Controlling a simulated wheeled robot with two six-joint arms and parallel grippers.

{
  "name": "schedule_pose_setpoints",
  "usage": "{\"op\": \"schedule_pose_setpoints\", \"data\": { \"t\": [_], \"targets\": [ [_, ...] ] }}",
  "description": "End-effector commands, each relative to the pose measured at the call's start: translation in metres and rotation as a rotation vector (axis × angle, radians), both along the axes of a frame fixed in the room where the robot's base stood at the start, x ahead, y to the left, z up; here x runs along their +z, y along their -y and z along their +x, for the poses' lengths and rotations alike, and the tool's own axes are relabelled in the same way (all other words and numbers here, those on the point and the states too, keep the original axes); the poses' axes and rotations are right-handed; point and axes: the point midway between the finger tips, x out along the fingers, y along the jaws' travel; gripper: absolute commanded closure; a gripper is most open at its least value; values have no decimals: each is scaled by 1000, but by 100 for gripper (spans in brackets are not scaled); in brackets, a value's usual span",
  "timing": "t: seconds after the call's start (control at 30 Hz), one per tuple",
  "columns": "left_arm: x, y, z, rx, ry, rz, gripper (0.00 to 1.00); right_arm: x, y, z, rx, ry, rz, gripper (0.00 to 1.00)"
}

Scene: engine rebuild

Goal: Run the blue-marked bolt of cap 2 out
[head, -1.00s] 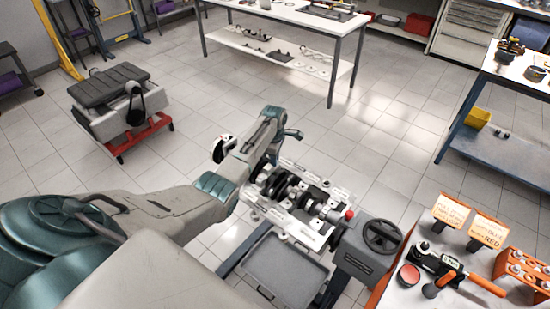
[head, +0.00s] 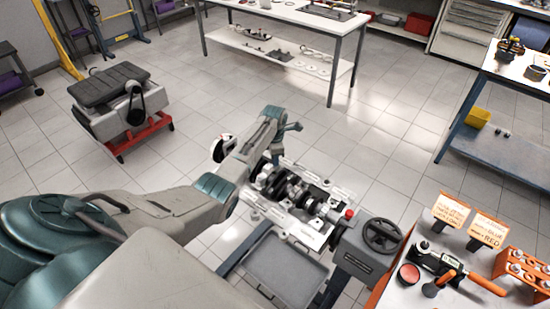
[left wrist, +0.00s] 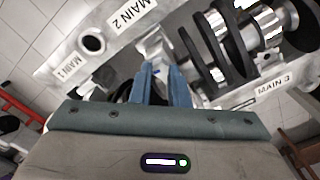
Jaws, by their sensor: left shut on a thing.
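The engine block (head: 313,233) sits on a stand in the middle of the head view, crankshaft (head: 294,188) exposed. In the left wrist view the label MAIN 2 (left wrist: 133,27) is on the block's rail beside a bright metal cap (left wrist: 150,46). My left gripper (left wrist: 160,70) has its blue fingers pointing down at this cap. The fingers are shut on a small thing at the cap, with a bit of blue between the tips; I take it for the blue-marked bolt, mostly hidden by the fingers. In the head view my own wrist hides the fingertips. My right gripper is not in view.
A grey tray (head: 285,268) lies below the block. A handwheel (head: 382,236) is on the stand's right end. The white bench (head: 402,297) at lower right holds tools, an orange rack (head: 520,268) and two sign cards.

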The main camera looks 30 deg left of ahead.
Motion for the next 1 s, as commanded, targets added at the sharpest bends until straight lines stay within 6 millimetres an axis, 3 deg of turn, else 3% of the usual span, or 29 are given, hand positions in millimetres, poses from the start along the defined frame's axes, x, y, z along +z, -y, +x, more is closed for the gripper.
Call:
{"op": "schedule_pose_setpoints", "data": {
  "t": [0.3,0.33,0.43,0.83,1.0],
  "targets": [
    [-6,2,-4,0,-13,-4,100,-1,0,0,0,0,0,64],
    [-6,2,-4,0,-13,-4,83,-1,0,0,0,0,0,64],
    [-6,1,-4,0,-11,-4,63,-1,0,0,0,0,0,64],
    [0,0,-1,0,-4,-1,63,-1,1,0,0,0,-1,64],
    [19,0,0,-1,0,0,63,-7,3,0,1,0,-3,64]
  ]
}}
